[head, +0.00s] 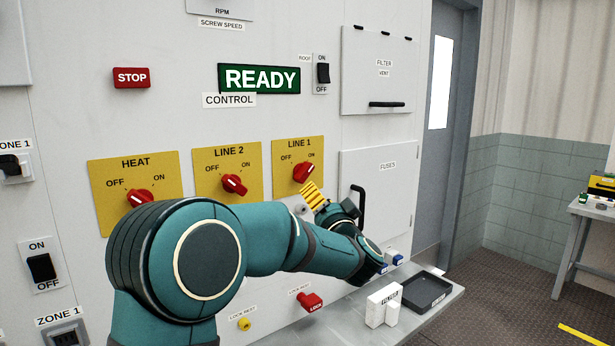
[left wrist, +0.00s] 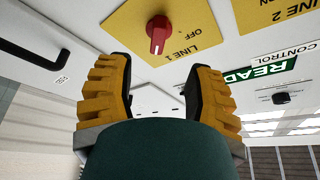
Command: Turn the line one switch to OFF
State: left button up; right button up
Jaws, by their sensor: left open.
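The line one switch is a red rotary knob (head: 304,172) with a white mark, on a yellow LINE 1 plate (head: 283,150). In the head view its mark points up and right, toward ON. The left wrist view shows the same knob (left wrist: 158,34) just beyond the fingertips, with the OFF label beside it. My left gripper (head: 312,196) has yellow ribbed fingers and is just below the knob, partly in front of the plate's lower edge. In the left wrist view the gripper (left wrist: 161,68) is open and empty, its fingers apart and clear of the knob. My right gripper is not in view.
The LINE 2 knob (head: 234,184) and HEAT knob (head: 140,198) are to the left on the same panel. A black fuse-door handle (head: 358,206) stands out right of my gripper. Below, a shelf carries a black tray (head: 428,290) and a white box (head: 383,305).

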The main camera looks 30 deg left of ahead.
aim_at(305, 176)
pick_arm(q)
jog(key=x, duration=1.1)
jog(key=shift+w+a, duration=0.15)
jog(key=shift+a, duration=0.05)
jog(key=shift+c, duration=0.4)
grip_shut()
